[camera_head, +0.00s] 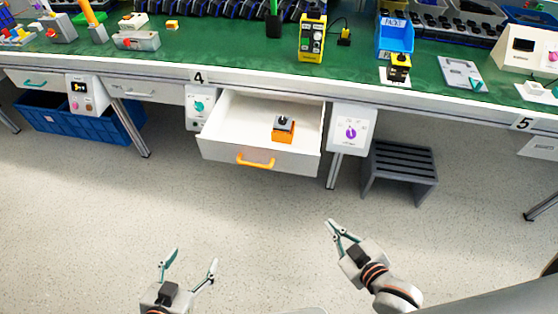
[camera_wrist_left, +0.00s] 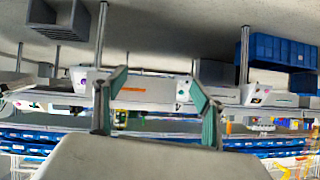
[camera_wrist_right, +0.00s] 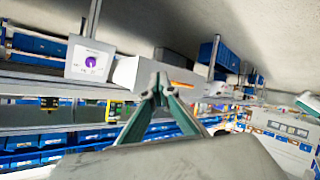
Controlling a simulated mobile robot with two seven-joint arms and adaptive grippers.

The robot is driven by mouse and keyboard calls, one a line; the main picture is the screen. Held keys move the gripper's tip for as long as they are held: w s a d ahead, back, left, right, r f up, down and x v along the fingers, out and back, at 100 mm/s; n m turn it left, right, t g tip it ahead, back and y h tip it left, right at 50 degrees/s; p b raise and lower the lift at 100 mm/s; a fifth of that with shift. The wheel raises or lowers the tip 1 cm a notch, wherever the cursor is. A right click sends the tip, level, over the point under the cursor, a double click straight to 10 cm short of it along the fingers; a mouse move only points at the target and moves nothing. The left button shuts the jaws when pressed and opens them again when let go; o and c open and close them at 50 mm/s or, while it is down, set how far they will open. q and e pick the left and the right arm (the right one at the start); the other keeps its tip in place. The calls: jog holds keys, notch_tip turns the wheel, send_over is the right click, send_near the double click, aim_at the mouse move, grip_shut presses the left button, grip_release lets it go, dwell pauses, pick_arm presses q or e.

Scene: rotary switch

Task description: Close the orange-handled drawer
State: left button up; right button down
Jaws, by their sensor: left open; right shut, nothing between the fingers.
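The white drawer (camera_head: 225,151) with the orange handle (camera_head: 257,160) is pulled out from under the green workbench. An orange box with a grey top and a black rotary knob (camera_head: 283,128) sits inside it. My left gripper (camera_head: 192,262) is open and empty, in front of the drawer and well short of it. My right gripper (camera_head: 338,228) is shut and empty, to the right of the handle and also apart from the drawer. The drawer also shows in the left wrist view (camera_wrist_left: 150,92) and in the right wrist view (camera_wrist_right: 128,72).
A white panel with a purple knob (camera_head: 352,131) hangs right of the drawer, and one with a teal knob (camera_head: 199,107) hangs left. A dark step stool (camera_head: 400,168) stands at the right. A blue crate (camera_head: 60,115) is at the left. The floor before the drawer is clear.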

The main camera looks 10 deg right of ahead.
jog(key=w+a+n+t+y+b, duration=0.2)
jog(key=w+n+b, duration=0.4)
jog(key=b, duration=0.1)
jog(key=n+t+y+b, duration=0.2)
jog(key=n+y+b, duration=0.1)
jog(key=n+b, duration=0.7)
send_near(283, 151)
jog(key=w+a, duration=0.3)
jog(key=w, duration=0.1)
jog(key=shift+w+d+r, duration=0.1)
jog(key=shift+w+d, duration=0.05)
jog(key=shift+w, duration=0.4)
pick_arm(q)
jog(key=d+f+n+t+h, duration=0.1)
jog(key=d+f+n+h, duration=0.1)
jog(key=d, duration=0.5)
jog(key=shift+w+d+f+n, duration=0.2)
jog(key=shift+w+f+n, duration=0.25)
jog(key=shift+f, duration=0.5)
jog(key=shift+a, duration=0.1)
